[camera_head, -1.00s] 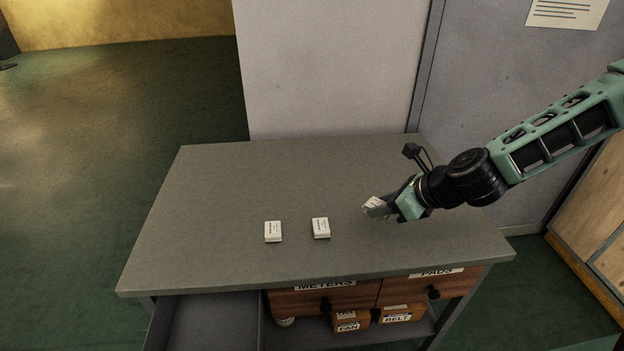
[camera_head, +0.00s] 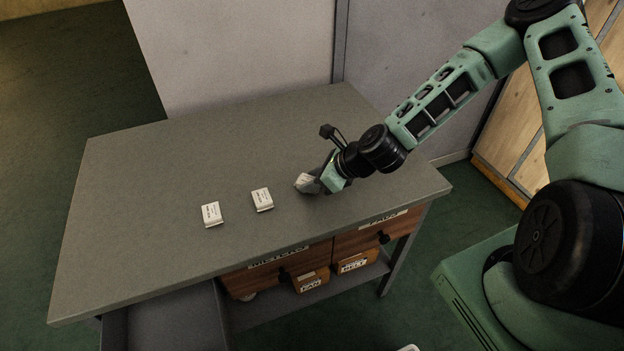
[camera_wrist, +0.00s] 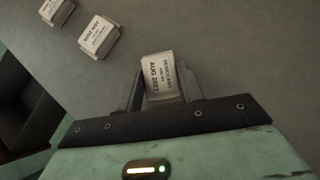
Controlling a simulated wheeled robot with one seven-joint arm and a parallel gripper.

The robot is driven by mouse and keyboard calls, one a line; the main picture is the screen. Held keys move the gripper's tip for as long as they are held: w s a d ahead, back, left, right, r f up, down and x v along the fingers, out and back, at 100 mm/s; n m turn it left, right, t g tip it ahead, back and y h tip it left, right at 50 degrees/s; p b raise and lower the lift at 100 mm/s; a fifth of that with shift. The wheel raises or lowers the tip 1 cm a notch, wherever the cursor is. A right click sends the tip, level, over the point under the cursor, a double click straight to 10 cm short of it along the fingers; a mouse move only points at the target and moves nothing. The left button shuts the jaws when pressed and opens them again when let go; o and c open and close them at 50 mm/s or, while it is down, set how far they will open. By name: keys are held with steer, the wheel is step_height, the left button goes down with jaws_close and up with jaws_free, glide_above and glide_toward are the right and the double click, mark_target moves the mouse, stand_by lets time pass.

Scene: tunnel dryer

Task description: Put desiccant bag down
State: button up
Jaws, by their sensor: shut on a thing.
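My gripper (camera_head: 312,184) is shut on a white desiccant bag (camera_head: 303,180) near the right part of the grey tabletop (camera_head: 130,240). In the wrist view the held desiccant bag (camera_wrist: 160,77) reads "DESICCANT" and "AUG 2027" and sits between the fingers. I cannot tell whether it touches the tabletop. Two more white bags lie flat on the table to the left of my gripper: a nearer-to-gripper bag (camera_head: 262,199) and a left bag (camera_head: 211,214). In the wrist view the bag closest to mine (camera_wrist: 99,36) shows a 2029 date.
Under the tabletop are a drawer labelled METERS (camera_head: 280,268) and another labelled drawer (camera_head: 378,231). An open grey drawer (camera_head: 165,320) sticks out at the front left. Boxes labelled FAN (camera_head: 311,281) and another label stand on the lower shelf. The table's left and back are clear.

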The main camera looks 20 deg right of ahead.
steer(key=shift+f, duration=0.25)
steer(key=shift+f, duration=0.2)
steer(key=o, duration=1)
steer(key=shift+r, duration=0.1)
